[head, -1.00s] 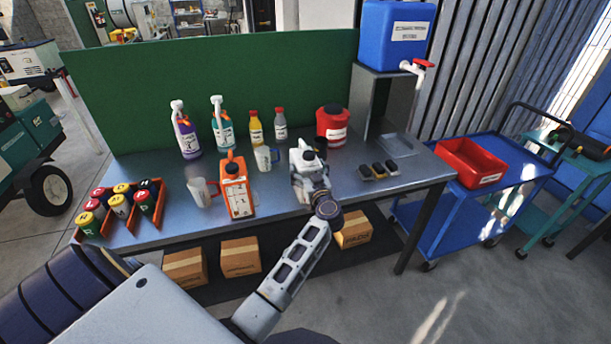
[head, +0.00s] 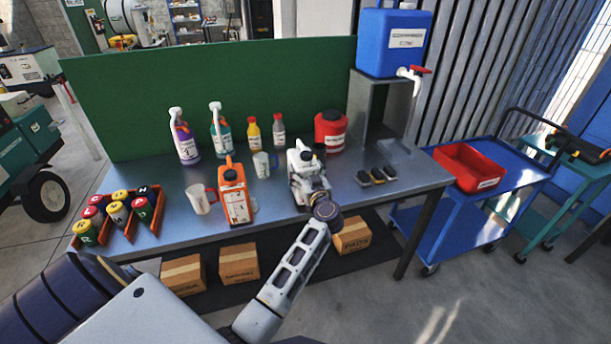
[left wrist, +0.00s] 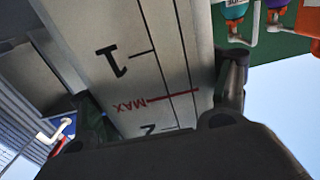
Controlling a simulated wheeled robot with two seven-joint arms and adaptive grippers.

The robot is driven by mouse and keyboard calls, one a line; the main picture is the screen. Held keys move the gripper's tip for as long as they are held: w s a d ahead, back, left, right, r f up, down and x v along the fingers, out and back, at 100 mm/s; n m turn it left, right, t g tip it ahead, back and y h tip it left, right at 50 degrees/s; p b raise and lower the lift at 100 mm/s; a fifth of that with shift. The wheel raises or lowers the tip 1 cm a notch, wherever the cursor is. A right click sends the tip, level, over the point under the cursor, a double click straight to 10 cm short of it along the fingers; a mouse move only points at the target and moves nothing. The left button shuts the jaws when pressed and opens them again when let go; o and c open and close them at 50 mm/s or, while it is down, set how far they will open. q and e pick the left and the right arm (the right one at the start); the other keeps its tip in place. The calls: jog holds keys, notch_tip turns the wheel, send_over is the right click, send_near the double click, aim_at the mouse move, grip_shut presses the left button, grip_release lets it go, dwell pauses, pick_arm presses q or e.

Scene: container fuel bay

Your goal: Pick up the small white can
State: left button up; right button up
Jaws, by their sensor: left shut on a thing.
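The small white can (head: 296,158) stands at the right of centre on the metal bench, with a dark cap at its top. My left gripper (head: 306,172) is shut on it from the front and partly covers it. In the left wrist view the white can (left wrist: 130,60) fills the middle, with black scale marks and a red MAX line. The dark fingers of my left gripper (left wrist: 165,115) lie on both sides of it. I cannot tell if the can's base touches the bench. My right gripper is not in view.
On the bench (head: 330,195), an orange jug (head: 234,195) and clear mug (head: 265,165) stand left of the can. A red canister (head: 330,132) is behind it to the right. Dark blocks (head: 377,176) lie right. A green panel (head: 250,85) closes the back.

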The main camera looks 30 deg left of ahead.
aim_at(306, 151)
pick_arm(q)
notch_tip(306, 151, up, 8)
jog(key=shift+r+p, duration=0.1)
jog(key=shift+p, duration=0.45)
dwell(0.5)
